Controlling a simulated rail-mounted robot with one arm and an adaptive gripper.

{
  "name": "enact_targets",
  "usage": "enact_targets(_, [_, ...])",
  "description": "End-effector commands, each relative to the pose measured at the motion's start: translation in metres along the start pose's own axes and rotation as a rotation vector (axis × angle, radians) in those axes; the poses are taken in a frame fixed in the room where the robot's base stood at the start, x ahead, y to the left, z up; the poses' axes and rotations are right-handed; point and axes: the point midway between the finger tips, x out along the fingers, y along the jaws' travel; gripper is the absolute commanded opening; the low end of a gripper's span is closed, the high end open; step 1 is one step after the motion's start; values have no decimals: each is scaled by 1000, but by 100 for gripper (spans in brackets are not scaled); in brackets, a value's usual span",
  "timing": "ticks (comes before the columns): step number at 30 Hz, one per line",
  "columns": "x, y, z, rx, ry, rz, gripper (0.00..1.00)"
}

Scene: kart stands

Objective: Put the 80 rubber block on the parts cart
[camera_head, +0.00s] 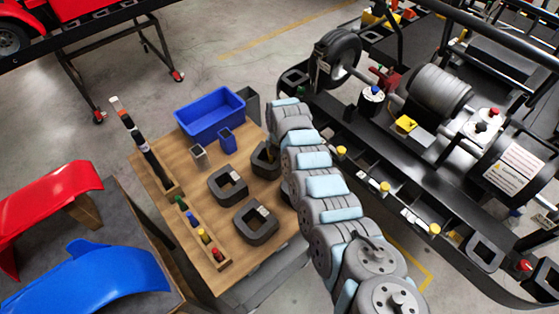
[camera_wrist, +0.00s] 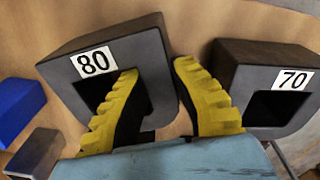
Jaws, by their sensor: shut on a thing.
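The 80 rubber block (camera_wrist: 120,52) is a dark, thick-walled block with a square opening and a white "80" label. It also shows in the head view (camera_head: 262,160), at the right back of a wooden-topped cart (camera_head: 165,215), partly hidden by my arm. My gripper (camera_wrist: 157,72) has one yellow finger inside the opening and the other outside the right wall, shut on that wall. In the head view only a bit of my gripper (camera_head: 270,153) shows. I cannot tell whether the block touches the wood.
A block labelled 70 (camera_wrist: 268,82) stands close by on the right in the wrist view. Two similar blocks (camera_head: 228,185) (camera_head: 256,222), a blue bin (camera_head: 211,113), small cups (camera_head: 199,155) and a peg rack (camera_head: 203,235) occupy the wooden top. A black kart frame (camera_head: 410,175) stands right.

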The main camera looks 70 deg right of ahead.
Motion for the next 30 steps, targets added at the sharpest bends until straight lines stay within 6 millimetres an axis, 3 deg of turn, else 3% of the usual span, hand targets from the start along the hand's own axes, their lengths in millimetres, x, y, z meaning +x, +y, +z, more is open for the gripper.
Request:
enact_targets(1, [0, 0, 0, 0, -1, 0, 0])
enact_targets(2, [0, 0, 0, 0, -1, 1, 34])
enact_targets(3, [0, 0, 0, 0, -1, 1, 45])
enact_targets(17, [-5, 0, 1, 0, -1, 0, 45])
enact_targets(30, [-49, 1, 0, 0, -1, 3, 45])
